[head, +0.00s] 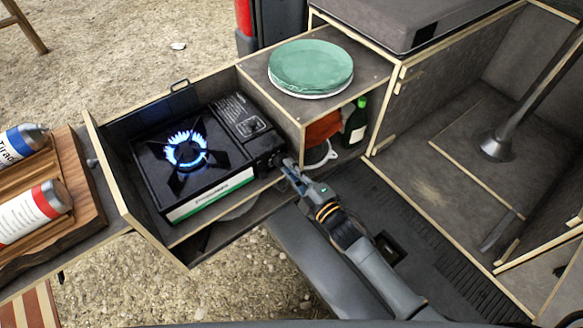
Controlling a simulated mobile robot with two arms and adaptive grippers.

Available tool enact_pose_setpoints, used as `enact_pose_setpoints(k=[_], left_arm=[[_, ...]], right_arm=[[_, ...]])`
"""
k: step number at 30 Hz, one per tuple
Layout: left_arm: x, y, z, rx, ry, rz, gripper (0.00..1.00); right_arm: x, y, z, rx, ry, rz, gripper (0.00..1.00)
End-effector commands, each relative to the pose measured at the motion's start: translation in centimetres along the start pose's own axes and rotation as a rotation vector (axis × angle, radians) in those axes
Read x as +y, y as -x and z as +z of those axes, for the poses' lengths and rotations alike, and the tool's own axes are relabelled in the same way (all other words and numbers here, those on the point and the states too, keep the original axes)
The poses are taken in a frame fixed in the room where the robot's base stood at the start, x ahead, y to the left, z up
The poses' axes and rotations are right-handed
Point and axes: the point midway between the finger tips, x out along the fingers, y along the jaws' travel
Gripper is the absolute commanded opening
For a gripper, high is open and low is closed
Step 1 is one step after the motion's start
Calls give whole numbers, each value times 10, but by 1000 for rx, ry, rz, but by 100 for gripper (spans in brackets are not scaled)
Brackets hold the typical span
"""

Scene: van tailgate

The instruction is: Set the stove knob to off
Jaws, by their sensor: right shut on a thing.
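The black camping stove (192,160) sits in the pulled-out wooden drawer at the left. Its burner shows a lit blue flame (187,148). The stove knob (276,160) is on the stove's front panel at the right end, small and partly hidden by the fingers. My right gripper (287,166) is at the knob, shut on it, with its arm coming in from the lower right. The knob's exact setting cannot be read. My left gripper is not in view.
A green bottle (355,122) and a red cloth (323,129) are beneath. Two canisters lie on a wooden board (84,192) at the left. The drawer wall (135,222) borders the stove.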

Motion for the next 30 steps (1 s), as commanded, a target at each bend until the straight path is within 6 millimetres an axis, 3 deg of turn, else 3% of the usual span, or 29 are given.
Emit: enact_pose_setpoints(k=[30], left_arm=[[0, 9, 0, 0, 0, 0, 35]], right_arm=[[-4, 0, -1, -2, -952, -2, 0]])
